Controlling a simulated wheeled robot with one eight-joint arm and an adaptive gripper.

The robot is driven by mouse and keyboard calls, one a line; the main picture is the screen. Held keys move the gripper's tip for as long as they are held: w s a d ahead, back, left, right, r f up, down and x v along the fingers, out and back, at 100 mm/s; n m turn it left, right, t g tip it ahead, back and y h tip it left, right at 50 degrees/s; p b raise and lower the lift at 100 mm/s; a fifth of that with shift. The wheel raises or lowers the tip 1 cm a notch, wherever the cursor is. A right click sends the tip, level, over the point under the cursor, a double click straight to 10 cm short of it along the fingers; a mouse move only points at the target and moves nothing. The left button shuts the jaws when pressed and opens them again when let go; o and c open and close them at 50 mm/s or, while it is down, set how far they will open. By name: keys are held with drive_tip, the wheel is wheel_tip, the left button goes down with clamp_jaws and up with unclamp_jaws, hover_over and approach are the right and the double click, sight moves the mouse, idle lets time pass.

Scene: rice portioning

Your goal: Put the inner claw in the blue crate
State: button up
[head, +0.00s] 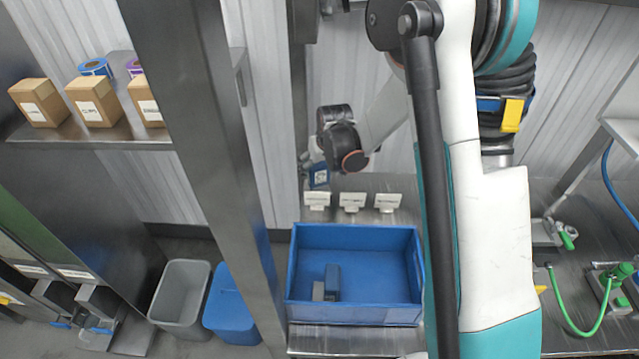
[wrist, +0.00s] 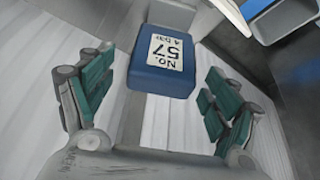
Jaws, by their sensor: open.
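The blue crate (head: 355,312) stands on the steel bench, open at the top. A small blue and grey piece (head: 332,281) lies inside it. A blue block (head: 319,175) with a white label is at my gripper (head: 314,162), above and behind the crate. The fingers are spread, with a gap on each side of the block. I cannot tell for sure which piece is the inner claw.
Three white-labelled holders (head: 352,202) line the bench behind the crate. A steel post (head: 205,130) rises to the crate's left. A grey bin (head: 179,296) and a blue bin (head: 230,305) stand on the floor. Cartons (head: 94,101) sit on a shelf. A green hose (head: 581,327) lies right.

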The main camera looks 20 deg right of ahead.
sight(318, 174)
drive_tip(key=shift+b+x, duration=0.7)
drive_tip(key=shift+x, duration=2.05)
drive_tip(key=shift+s, duration=0.15)
drive_tip(key=shift+c, duration=0.3)
drive_tip(key=shift+r, duration=0.1)
drive_tip(key=c, duration=1.7)
